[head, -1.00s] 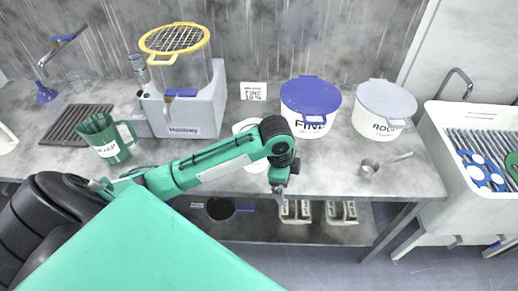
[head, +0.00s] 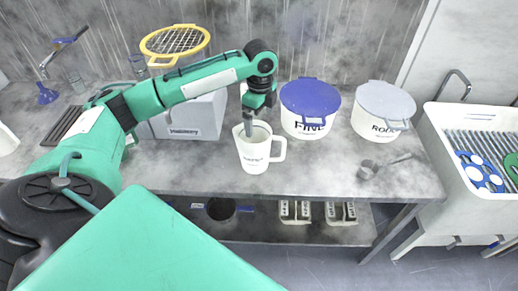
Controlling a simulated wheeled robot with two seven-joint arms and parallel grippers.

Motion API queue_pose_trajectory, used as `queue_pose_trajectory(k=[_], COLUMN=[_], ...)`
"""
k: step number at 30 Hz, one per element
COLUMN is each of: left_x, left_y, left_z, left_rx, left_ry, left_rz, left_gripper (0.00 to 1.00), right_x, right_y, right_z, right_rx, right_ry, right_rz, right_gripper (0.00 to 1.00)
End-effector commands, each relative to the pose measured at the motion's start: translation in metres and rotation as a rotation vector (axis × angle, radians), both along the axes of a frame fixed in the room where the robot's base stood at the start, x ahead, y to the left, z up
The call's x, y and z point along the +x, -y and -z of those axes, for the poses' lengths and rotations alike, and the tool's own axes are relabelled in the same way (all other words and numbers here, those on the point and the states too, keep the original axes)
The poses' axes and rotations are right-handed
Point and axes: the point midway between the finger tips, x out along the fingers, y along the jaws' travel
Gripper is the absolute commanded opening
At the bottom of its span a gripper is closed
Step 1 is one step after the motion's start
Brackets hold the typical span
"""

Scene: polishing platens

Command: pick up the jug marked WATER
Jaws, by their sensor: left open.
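A white jug (head: 255,155) stands upright on the grey bench near its front edge, its handle to the right. Dark lettering on its front is too small to read surely. My left gripper (head: 248,128) points down at the jug's mouth, overlapping its left rim in the head view. It is open and holds nothing. I cannot tell whether the fingers are inside the jug or touching it. My right gripper is not in view.
A FINE tub (head: 309,125) with a blue lid and a ROUGH-looking tub (head: 379,125) with a grey lid stand to the right. A metal scoop (head: 370,168) lies before them. A grey machine (head: 200,120) stands behind my arm. A white sink (head: 470,190) is far right.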

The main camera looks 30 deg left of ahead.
Motion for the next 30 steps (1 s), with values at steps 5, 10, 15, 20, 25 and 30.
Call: queue_pose_trajectory(k=[5, 10, 15, 20, 25, 30], left_x=[0.000, 0.000, 0.000, 0.000, 0.001, 0.001], left_y=[0.000, 0.000, -0.005, -0.007, -0.007, -0.007], left_z=[0.029, 0.042, 0.058, 0.082, 0.093, 0.094], left_rx=[-0.001, 0.000, 0.001, 0.000, -0.001, 0.000], left_ry=[-0.002, 0.001, -0.004, -0.002, 0.002, 0.003], left_rz=[-0.001, -0.001, -0.001, 0.000, 0.001, 0.001], left_gripper=[1.00, 1.00, 1.00, 1.00, 1.00, 1.00], right_x=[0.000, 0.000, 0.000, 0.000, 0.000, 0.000], right_y=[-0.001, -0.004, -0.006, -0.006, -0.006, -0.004], right_z=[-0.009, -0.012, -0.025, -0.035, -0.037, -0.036], right_rx=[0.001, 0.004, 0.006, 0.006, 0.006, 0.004], right_ry=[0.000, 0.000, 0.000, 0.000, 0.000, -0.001], right_rz=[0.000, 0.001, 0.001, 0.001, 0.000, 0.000], right_gripper=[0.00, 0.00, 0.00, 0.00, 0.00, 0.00])
